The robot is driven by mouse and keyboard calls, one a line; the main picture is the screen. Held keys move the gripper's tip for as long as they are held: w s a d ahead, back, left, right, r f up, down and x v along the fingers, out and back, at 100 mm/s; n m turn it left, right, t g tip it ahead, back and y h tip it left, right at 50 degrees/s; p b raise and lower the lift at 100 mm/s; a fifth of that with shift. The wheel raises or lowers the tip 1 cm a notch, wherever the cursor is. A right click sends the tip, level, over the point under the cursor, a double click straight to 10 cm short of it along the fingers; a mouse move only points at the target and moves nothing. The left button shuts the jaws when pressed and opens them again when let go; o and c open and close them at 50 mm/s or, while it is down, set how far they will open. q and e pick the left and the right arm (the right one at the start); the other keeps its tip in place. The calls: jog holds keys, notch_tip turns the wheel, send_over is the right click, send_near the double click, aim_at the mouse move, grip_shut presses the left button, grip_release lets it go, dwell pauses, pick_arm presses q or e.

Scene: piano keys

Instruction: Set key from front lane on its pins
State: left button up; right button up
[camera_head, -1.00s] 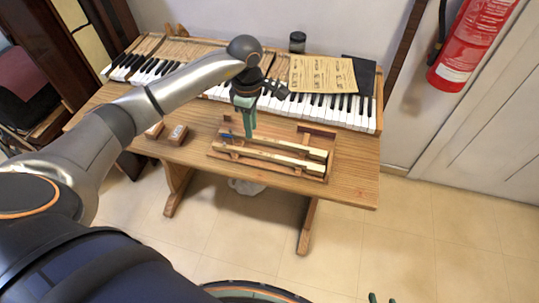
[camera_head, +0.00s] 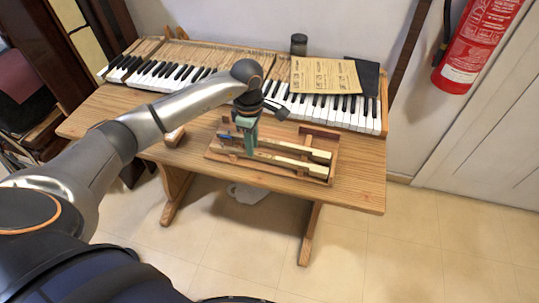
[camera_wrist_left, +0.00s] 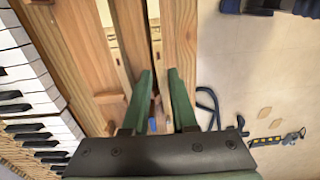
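A wooden tray (camera_head: 326,179) on the table holds two long pale wooden keys in lanes, a rear key (camera_head: 300,150) and a front key (camera_head: 290,162). Both lie lengthwise, left to right. My left gripper (camera_head: 249,152) points down over the left part of the tray, near the front key. In the left wrist view, its two green fingers (camera_wrist_left: 161,73) are apart, with a narrow strip and dark gap of the tray below them. I cannot tell whether they touch a key. My right gripper is out of view.
The piano keyboard (camera_head: 335,112) runs along the back of the table, with a paper sheet (camera_head: 325,75) on it and a dark jar (camera_head: 299,44) behind. A small block (camera_head: 174,137) lies left of the tray. The table's front right (camera_head: 360,185) is clear.

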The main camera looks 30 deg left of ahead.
pick_arm(q)
jog(key=shift+f+b, duration=0.75)
jog(key=shift+f, duration=0.15)
dwell(0.4)
grip_shut()
dwell(1.3)
